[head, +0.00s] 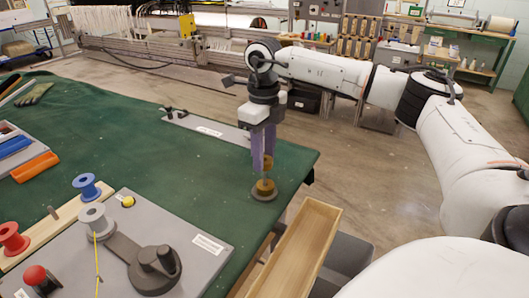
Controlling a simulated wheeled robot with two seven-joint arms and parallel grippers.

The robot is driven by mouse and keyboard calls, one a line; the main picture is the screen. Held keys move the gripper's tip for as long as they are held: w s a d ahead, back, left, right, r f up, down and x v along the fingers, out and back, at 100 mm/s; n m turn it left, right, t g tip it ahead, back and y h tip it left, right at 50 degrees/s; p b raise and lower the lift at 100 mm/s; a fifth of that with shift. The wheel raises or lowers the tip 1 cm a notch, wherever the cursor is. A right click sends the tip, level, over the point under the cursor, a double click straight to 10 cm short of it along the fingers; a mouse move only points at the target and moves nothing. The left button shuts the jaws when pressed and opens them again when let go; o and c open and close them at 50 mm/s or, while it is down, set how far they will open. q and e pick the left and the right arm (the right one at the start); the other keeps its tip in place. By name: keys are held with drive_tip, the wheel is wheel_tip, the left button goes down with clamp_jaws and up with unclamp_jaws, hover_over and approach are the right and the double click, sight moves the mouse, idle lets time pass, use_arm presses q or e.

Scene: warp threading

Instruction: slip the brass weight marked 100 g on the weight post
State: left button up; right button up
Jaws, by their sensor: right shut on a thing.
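My right gripper (263,164) points down near the right corner of the green table. It is shut on a small brass weight (267,161), which its purple fingers partly hide. Directly below is the weight post, with a round dark grey base (264,196) on the cloth. Another brass piece (264,186) sits low on that base. The held weight is above this lower piece and in line with the post; I cannot tell whether the post passes through it. No marking on the brass is readable. My left gripper is not in view.
A grey board (190,235) at the front left carries a grey spool (96,219), yellow thread and a dark knob (155,268). A grey plate (209,129) lies behind the gripper. An open wooden box (300,250) stands beyond the table's right edge. The cloth left of the post is clear.

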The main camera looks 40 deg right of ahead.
drive_tip(key=shift+f, duration=0.3)
idle(0.9)
drive_tip(key=shift+f, duration=0.95)
idle(0.7)
drive_tip(key=o, duration=1.7)
drive_tip(key=shift+c, duration=0.2)
wheel_tip(320, 180, up, 6)
drive_tip(key=p, duration=0.5)
